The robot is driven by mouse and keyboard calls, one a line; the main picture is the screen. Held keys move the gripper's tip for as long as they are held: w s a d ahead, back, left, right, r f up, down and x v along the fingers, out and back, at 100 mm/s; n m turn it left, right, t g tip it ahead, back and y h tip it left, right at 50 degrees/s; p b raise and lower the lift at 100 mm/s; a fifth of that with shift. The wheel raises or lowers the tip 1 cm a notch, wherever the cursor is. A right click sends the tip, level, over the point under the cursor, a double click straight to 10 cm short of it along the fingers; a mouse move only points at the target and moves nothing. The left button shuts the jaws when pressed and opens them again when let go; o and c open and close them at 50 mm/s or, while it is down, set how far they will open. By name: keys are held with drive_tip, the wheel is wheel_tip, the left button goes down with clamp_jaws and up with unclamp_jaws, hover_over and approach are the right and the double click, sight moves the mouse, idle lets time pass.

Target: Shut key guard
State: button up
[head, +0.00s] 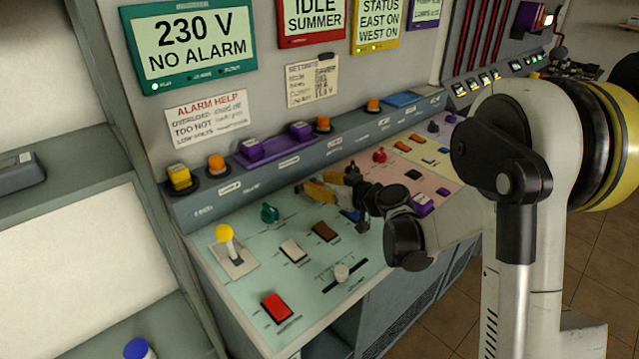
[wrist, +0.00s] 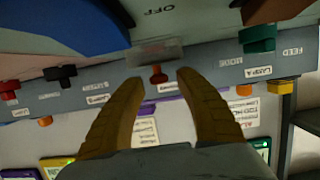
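My gripper (head: 316,183) is over the control desk in the head view, its yellow fingers pointing toward the sloped rear strip. In the wrist view my gripper (wrist: 160,76) is open, with a wide empty gap between the two fingers. A clear, see-through flap (wrist: 155,54), which looks like the key guard, stands out just beyond the fingertips, roughly centred between them. A small red-orange knob (wrist: 157,78) shows beside it, between the tips. No contact is visible. I cannot make out the guard in the head view, or its exact angle.
The desk (head: 285,235) carries a yellow-topped lever (head: 226,233), a green knob (head: 269,212), a red rocker (head: 277,307) and a slider (head: 342,272). Purple and orange buttons line the rear strip (head: 270,170). Shelving (head: 75,200) stands at left.

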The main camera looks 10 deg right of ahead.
drive_tip(key=v, duration=1.2)
drive_tip(key=shift+s, duration=0.1)
drive_tip(key=s, duration=0.2)
drive_tip(key=s+a+m+g+h, duration=0.1)
drive_tip(key=s, duration=0.1)
drive_tip(key=s+a+r+g, duration=0.1)
drive_tip(key=s, duration=0.1)
drive_tip(key=shift+a, duration=0.15)
drive_tip(key=s+d+m+g+h, duration=0.1)
drive_tip(key=s+d+m+h, duration=0.1)
drive_tip(key=s, duration=0.7)
drive_tip(key=s+d+m+g+h, duration=0.2)
drive_tip(key=s+h, duration=0.3)
drive_tip(key=s, duration=0.5)
drive_tip(key=shift+s+d+f+m, duration=0.35)
drive_tip(key=shift+d+m, duration=0.5)
drive_tip(key=shift+m, duration=0.05)
